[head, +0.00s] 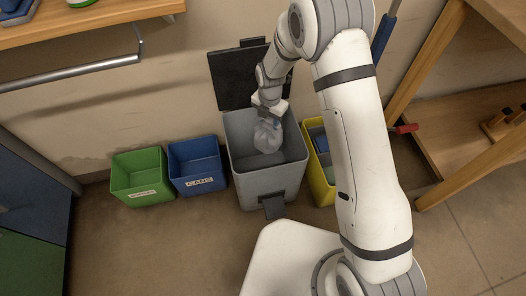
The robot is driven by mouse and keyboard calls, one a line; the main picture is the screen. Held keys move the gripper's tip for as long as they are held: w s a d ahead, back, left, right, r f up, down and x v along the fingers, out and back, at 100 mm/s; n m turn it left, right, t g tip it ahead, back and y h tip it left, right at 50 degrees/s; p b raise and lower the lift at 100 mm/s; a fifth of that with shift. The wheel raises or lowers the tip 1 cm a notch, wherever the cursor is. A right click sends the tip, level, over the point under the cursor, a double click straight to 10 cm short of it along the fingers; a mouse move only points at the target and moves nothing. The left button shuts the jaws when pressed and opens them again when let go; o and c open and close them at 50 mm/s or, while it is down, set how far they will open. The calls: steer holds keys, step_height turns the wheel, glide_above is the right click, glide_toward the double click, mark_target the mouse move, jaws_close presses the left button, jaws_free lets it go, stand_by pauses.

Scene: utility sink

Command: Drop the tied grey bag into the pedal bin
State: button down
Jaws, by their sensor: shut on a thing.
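The tied grey bag (267,138) hangs below my gripper (269,119), which is shut on its top. In the head view the bag appears over the opening of the grey pedal bin (264,184). I cannot tell whether its lower part is below the rim. The bin's black lid (231,78) stands open against the wall behind it, and its dark pedal (274,207) shows at the front. The fingertips are small and partly hidden by the wrist and bag.
A blue bin (196,167) labelled CANS and a green bin (140,178) stand to the left. A yellow bin (321,184) is close on the right, partly behind my arm. A wooden shelf frame (455,160) stands at the right. Floor in front of the left bins is clear.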

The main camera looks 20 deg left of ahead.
steer(key=c, duration=0.7)
jaws_free()
steer(key=shift+r, duration=0.1)
step_height(320, 180, up, 8)
steer(key=shift+f+p, duration=0.15)
steer(key=shift+p, duration=0.75)
